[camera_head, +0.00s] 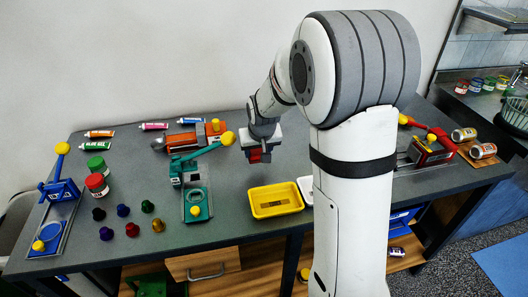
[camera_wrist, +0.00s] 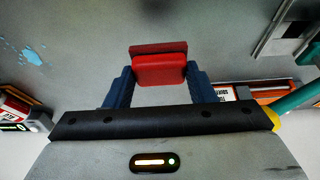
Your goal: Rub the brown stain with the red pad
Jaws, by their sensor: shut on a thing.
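My gripper (camera_head: 260,146) is shut on the red pad (camera_head: 256,155) and holds it above the back middle of the grey table. In the wrist view the red pad (camera_wrist: 160,68) sits level between the two blue fingers of my gripper (camera_wrist: 161,80). A dark patch (camera_wrist: 172,9) lies on the grey surface at the top edge, beyond the pad and apart from it. It may be the brown stain, but its colour is hard to tell. I cannot make out a brown stain in the head view.
A light blue splash (camera_wrist: 28,50) marks the surface at upper left in the wrist view. A teal lever press (camera_head: 195,200) stands left of my gripper, with an orange device (camera_head: 190,140) behind. A yellow tray (camera_head: 276,212) lies in front. A red lever device (camera_head: 432,152) stands right.

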